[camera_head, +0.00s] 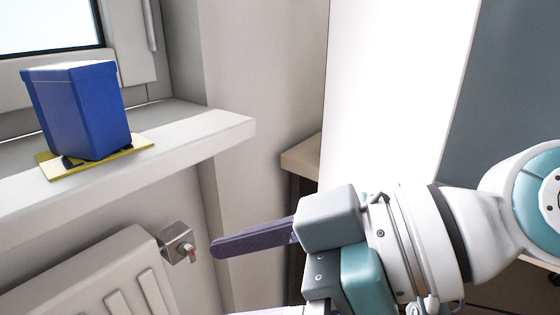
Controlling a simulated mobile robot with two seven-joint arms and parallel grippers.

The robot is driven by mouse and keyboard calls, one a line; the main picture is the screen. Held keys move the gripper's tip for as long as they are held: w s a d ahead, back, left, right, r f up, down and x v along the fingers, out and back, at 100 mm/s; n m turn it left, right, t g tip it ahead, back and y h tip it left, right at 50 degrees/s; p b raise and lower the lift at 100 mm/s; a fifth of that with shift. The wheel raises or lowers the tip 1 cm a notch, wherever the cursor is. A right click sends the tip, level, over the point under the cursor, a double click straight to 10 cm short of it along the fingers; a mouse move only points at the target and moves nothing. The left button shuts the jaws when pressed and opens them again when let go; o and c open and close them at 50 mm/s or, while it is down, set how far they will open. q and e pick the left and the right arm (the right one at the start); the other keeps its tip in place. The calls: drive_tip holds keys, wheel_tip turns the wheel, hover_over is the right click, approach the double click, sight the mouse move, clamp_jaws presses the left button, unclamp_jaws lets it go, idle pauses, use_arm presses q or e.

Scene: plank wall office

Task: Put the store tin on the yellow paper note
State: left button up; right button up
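The store tin, a blue lidded box (85,108), stands on the yellow paper note (134,146) on the windowsill at upper left. The note's edges show in front of the tin and to both sides. Dark patches show at the tin's base, and I cannot tell what they are. My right gripper (226,281) reaches in from the right, below and to the right of the tin, clear of it. One dark finger points left, and a pale strip at the bottom edge looks like the other finger, with an empty gap between. My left gripper is out of view.
The white windowsill (215,128) ends to the right of the tin. Below it are a white radiator (95,285) and its metal valve (178,243), close to the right gripper's finger. A window frame (125,40) stands behind the tin.

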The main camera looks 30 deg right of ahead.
drive_tip(key=s+d+f+m+g+h, duration=0.4)
drive_tip(key=s+d+f+m+h, duration=0.3)
drive_tip(key=s+d+f+h, duration=0.2)
drive_tip(key=s+d, duration=0.2)
drive_tip(key=s, duration=0.1)
drive_tip(key=shift+s+f+g+h, duration=0.2)
drive_tip(key=shift+s+g+h, duration=0.1)
drive_tip(key=shift+r, duration=0.1)
